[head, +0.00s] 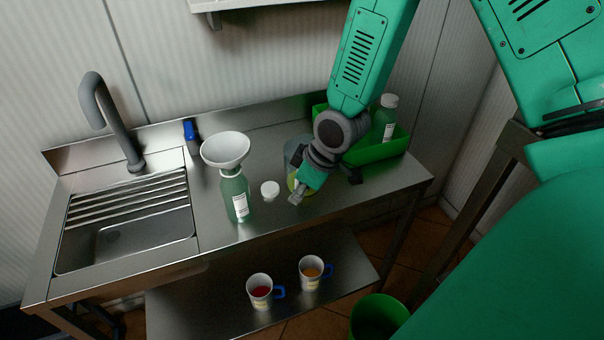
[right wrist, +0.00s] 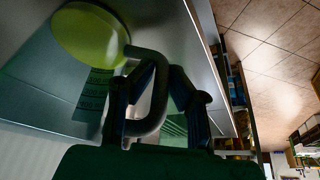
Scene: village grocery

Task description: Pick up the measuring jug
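The measuring jug (head: 292,152) is clear, with yellow-green liquid, and is on the steel counter in front of the green crate. My right arm and gripper hide much of it in the head view. In the right wrist view the jug's yellow liquid (right wrist: 88,38) and grey looped handle (right wrist: 158,92) show close up. My right gripper (head: 297,196) is at the jug; its two fingers (right wrist: 160,72) lean inward on both sides of the handle and look shut on it. I cannot tell whether the jug's base touches the counter. My left gripper is not in view.
A green bottle (head: 235,196) with a white funnel (head: 226,148) and a white cap (head: 270,189) stand left of the jug. A green crate (head: 378,153) holds a bottle (head: 385,118). The sink (head: 125,240) is left. Two mugs (head: 260,292) (head: 311,272) stand on the lower shelf.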

